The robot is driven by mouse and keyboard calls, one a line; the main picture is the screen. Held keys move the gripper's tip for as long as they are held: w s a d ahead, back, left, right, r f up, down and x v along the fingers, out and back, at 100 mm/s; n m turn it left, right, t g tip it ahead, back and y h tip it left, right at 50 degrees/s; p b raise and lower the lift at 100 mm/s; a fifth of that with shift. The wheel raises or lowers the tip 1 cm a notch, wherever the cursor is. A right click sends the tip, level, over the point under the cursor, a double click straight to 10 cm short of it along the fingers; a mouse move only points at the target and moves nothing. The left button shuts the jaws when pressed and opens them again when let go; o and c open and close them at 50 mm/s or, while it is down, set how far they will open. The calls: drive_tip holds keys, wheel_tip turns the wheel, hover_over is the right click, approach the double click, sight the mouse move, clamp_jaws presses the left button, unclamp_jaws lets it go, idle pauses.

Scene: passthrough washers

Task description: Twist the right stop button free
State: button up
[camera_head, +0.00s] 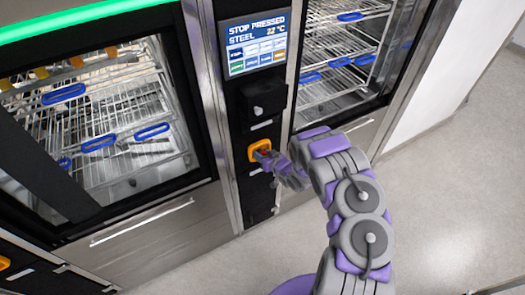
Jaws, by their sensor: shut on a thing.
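The right stop button (262,153) is red on an orange-yellow housing (252,149), set in the dark column between the two washer doors. My gripper (268,156) is at the button, its fingers shut on it. The fingers partly hide the button, so its turn cannot be told. Above it, the display (256,44) reads "STOP PRESSED STEEL" and 22 °C.
A black box-like fitting (263,97) sits on the column above the button. The left washer (110,110) and right washer (345,50) have glass doors with wire racks behind. Another orange housing (4,263) shows at the lower left edge. The grey floor (450,190) on the right is clear.

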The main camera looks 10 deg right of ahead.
drive_tip(key=shift+d+m+y+p, duration=0.15)
drive_tip(key=shift+m+y+p, duration=0.45)
drive_tip(key=shift+m+p, duration=0.4)
drive_tip(key=shift+m+y+p, duration=0.3)
drive_tip(key=shift+p, duration=0.05)
drive_tip(key=shift+f, duration=0.1)
drive_tip(key=o, duration=0.8)
drive_tip(key=shift+d, duration=0.1)
drive_tip(key=v, duration=1.7)
drive_tip(key=shift+d, duration=0.1)
